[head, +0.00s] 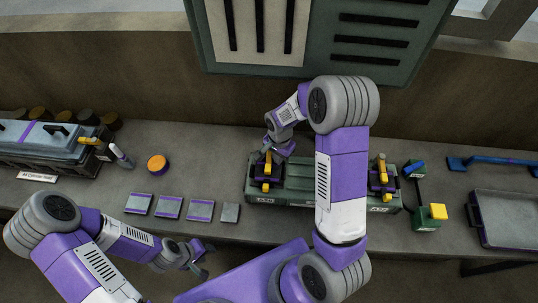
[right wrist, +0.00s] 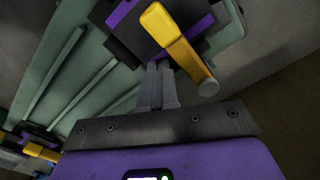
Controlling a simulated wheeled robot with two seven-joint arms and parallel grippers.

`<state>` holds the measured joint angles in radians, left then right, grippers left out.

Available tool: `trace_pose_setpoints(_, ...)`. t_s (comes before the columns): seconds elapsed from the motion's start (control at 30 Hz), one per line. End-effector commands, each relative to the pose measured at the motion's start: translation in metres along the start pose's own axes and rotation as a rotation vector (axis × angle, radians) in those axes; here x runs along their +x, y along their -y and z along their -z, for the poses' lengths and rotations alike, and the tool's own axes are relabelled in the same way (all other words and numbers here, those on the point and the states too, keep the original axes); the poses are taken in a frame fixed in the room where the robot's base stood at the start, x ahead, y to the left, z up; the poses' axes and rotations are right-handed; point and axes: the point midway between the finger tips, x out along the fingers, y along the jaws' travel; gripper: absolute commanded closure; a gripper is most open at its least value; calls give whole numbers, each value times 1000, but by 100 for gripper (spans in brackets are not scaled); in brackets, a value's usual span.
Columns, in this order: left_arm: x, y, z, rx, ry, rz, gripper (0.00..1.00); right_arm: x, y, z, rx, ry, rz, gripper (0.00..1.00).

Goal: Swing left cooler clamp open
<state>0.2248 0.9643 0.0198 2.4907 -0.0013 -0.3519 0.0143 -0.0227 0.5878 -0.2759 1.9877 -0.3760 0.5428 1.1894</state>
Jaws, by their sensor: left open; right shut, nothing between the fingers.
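The green cooler (head: 298,182) lies on the bench with a clamp near each end. The left clamp has a yellow lever (head: 267,168) on a dark and purple mount; it shows large in the right wrist view (right wrist: 178,42). My right gripper (head: 279,149) is at this clamp, just right of the lever's upper part. In the right wrist view its shut, empty fingers (right wrist: 158,72) lie close beside the lever; whether they touch I cannot tell. The right clamp (head: 382,176) also has a yellow lever. My left gripper (head: 198,262) is open and empty near the bench's front edge, away from the cooler.
Several small grey plates (head: 169,207) lie left of the cooler, with an orange-topped jar (head: 158,164) behind them. A green box with a yellow block (head: 428,218) and a grey tray (head: 503,220) are at the right. A dark slotted panel (head: 370,38) rises behind.

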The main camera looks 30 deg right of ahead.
Motion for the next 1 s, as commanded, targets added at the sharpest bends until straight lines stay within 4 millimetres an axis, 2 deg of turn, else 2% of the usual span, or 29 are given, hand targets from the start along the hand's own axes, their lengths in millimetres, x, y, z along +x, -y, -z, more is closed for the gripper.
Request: trace_pose_setpoints(1.0,3,1,0,0,0,0,57,0,20,-17,0,0,1,100)
